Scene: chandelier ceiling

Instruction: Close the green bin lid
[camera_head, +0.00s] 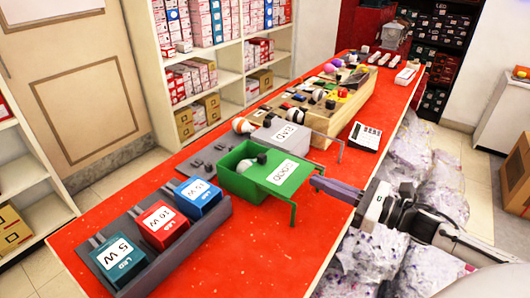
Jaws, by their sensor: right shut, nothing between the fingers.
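The green bin (238,184) stands on the red table, with a bulb (244,166) showing in its uncovered left part. Its green lid (290,178), with a white label, lies flat over the right part and reaches out past the bin's right side. My left gripper is not in view.
A grey bin (285,134) labelled BAD stands behind the green bin. Blue and red boxes (161,221) sit in a grey holder at the front left. The red table (257,255) is bare in front.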

